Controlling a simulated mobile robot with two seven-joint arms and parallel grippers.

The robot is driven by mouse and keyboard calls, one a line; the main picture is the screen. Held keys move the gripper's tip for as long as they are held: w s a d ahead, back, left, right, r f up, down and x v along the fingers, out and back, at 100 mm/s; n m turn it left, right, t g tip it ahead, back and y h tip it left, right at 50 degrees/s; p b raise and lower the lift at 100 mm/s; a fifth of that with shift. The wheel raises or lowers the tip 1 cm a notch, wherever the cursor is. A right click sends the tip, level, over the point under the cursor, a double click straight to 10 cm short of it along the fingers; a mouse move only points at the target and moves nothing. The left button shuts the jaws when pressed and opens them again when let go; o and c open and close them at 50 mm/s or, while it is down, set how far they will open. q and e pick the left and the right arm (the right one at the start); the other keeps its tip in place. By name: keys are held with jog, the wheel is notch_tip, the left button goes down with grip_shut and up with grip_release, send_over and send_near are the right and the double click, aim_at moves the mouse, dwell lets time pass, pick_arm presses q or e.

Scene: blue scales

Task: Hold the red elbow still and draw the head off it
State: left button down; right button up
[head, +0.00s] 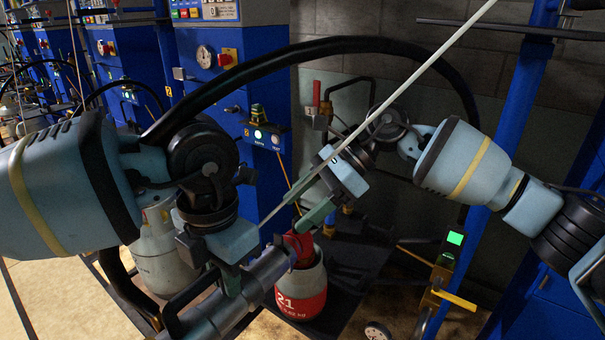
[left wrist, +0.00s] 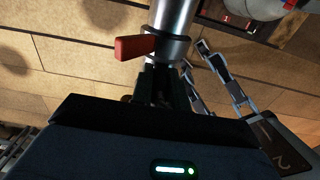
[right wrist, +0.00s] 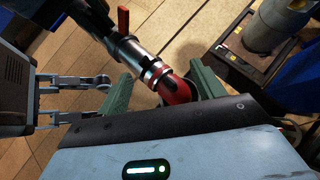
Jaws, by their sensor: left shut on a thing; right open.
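The head, a grey metal tube (head: 262,274) with a red lever (left wrist: 135,47), meets the red elbow (head: 299,243) at a silver collar (right wrist: 154,72). My left gripper (left wrist: 163,84) is shut on the head near the lever; its fingers show dark in the left wrist view. In the right wrist view the red elbow (right wrist: 177,87) lies between the green fingers of my right gripper (right wrist: 162,90), which stand apart on either side of it. In the head view my right gripper (head: 308,205) comes down from above, close to the elbow. The elbow's far end is partly hidden.
A red and grey gas cylinder (head: 302,293) stands just below the elbow. Another grey cylinder (head: 165,265) stands behind my left arm. Blue scale cabinets (head: 255,75) line the back left. A black hose (head: 330,45) arches over both arms. A blue post (head: 505,110) stands at right.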

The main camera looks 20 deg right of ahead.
jog(key=shift+w+a+r+n+h, duration=0.2)
jog(key=shift+a+n+h, duration=0.35)
jog(key=shift+h, duration=0.45)
jog(key=shift+w+r+n+g+h, duration=0.1)
jog(key=shift+r+n+g+h, duration=0.15)
jog(key=shift+n+h, duration=0.4)
notch_tip(320, 180, up, 4)
jog(key=d+h, duration=0.1)
jog(key=h, duration=0.6)
jog(key=shift+n, duration=0.4)
jog(key=f, duration=1.2)
jog(key=shift+w+d, duration=0.25)
jog(key=shift+w, duration=0.15)
jog(key=c, duration=1.2)
jog(key=shift+r, duration=0.1)
